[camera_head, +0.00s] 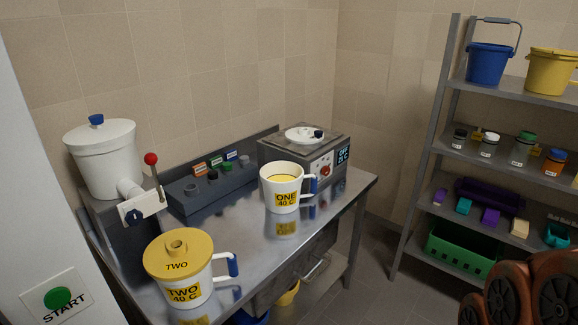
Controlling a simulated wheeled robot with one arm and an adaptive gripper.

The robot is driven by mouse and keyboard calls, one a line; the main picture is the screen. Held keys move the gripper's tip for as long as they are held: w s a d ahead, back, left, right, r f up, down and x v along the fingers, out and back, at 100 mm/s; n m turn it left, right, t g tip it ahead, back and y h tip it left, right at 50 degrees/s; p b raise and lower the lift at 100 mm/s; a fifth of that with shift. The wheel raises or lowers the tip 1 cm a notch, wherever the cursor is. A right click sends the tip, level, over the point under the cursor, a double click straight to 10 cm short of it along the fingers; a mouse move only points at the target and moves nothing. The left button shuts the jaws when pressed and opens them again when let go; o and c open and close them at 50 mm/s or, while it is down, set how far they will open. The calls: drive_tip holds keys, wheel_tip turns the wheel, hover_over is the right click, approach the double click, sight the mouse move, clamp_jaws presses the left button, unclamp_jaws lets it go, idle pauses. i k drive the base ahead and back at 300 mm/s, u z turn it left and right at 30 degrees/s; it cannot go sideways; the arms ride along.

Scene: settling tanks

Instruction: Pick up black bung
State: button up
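A dark grey rack (180,208) stands along the back of the steel table, with several small round bungs or sockets on its top. One at the middle left (212,175) looks black, but it is too small to be sure that it is the black bung. A paler grey one (191,188) sits to its left, and others sit to its right. Small orange, green and blue labels stand behind them. My gripper is not in view.
A white mug marked ONE (283,190) and a yellow-lidded mug marked TWO (180,270) stand on the steel table (245,236). A white tank with a red-knobbed lever (151,160) is at left. A heater box (325,170) is behind mug ONE. Shelves (490,150) stand right.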

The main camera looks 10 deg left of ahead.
sight(212, 175)
drive_tip(key=z, duration=0.6)
drive_tip(key=i, duration=2.6)
drive_tip(key=u, duration=1.7)
drive_tip(key=i, duration=0.65)
drive_tip(key=u, duration=2.75)
